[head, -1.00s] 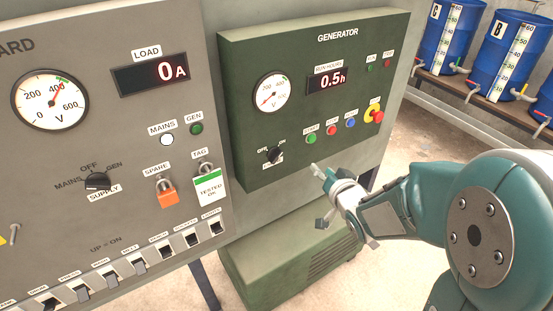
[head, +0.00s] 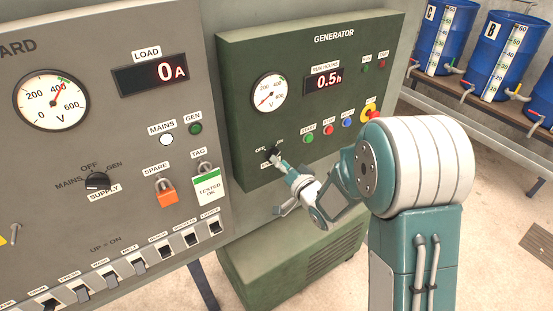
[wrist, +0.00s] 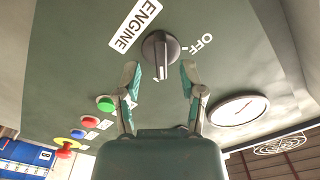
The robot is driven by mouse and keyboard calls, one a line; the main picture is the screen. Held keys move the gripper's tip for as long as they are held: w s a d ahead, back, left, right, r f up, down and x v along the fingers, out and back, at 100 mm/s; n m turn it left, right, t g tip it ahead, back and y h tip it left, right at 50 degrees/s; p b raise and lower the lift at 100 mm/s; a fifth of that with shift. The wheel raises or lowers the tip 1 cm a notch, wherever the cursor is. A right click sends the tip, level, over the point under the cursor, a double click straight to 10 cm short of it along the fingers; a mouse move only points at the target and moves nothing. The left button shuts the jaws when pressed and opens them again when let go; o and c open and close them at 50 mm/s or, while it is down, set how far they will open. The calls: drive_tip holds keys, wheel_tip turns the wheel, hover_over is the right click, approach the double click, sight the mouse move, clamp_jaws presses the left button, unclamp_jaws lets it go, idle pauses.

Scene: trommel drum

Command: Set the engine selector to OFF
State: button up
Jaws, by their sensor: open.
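The engine selector is a dark rotary knob (wrist: 160,48) on the green generator panel, next to an ENGINE label and an OFF label (wrist: 201,43). In the wrist view its bar points down, not at OFF. My gripper (wrist: 160,75) is open, with one finger on each side of the knob's lower end and the knob not clasped. I cannot tell whether a finger touches it. In the head view my gripper (head: 278,163) is at the selector (head: 271,151) and partly covers it.
Start, stop and other coloured push buttons (head: 328,130) and a red emergency stop (head: 372,115) on yellow sit right of the selector. Blue drums (head: 497,58) stand at the back right.

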drive_tip(key=shift+x, duration=1.15)
clamp_jaws()
drive_tip(key=shift+n, duration=0.4)
drive_tip(key=n, duration=1.7)
drive_tip(key=shift+f, duration=0.1)
drive_tip(key=shift+s, duration=0.1)
